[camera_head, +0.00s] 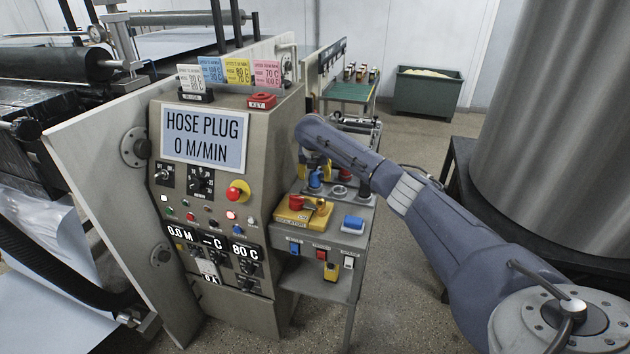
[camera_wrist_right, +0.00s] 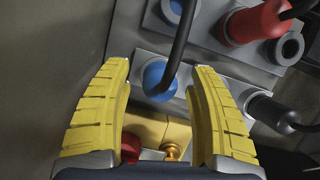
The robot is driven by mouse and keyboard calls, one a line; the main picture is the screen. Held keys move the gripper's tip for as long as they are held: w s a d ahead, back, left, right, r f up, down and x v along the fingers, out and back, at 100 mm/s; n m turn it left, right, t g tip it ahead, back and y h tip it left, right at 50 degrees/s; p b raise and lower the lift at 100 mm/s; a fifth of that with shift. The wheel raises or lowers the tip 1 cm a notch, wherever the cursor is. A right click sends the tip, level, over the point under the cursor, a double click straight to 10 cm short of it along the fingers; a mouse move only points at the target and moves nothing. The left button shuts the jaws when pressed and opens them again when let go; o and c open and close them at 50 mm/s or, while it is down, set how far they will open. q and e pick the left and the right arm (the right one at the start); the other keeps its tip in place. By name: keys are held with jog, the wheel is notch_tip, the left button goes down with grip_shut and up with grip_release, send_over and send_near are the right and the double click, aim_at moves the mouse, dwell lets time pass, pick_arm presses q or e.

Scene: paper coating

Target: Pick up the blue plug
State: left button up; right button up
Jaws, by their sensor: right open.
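The blue plug (camera_wrist_right: 158,82) with a black cable shows in the right wrist view, between the two yellow fingers of my right gripper (camera_wrist_right: 159,68). The fingers are open, with a gap on both sides of the plug. In the head view a blue plug (camera_head: 315,180) stands on the grey side stand, just below the end of my right arm. My right gripper (camera_head: 314,166) is mostly hidden there by its own arm. My left gripper is not in view.
In the wrist view a red plug (camera_wrist_right: 258,20), a black plug (camera_wrist_right: 274,112) and a blue socket (camera_wrist_right: 176,8) are close by. On the stand are a yellow box with a red knob (camera_head: 297,202) and a blue button (camera_head: 353,222). The control panel (camera_head: 205,140) rises left of the stand.

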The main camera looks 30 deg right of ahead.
jog(key=shift+o, duration=0.2)
grip_shut()
dwell(0.3)
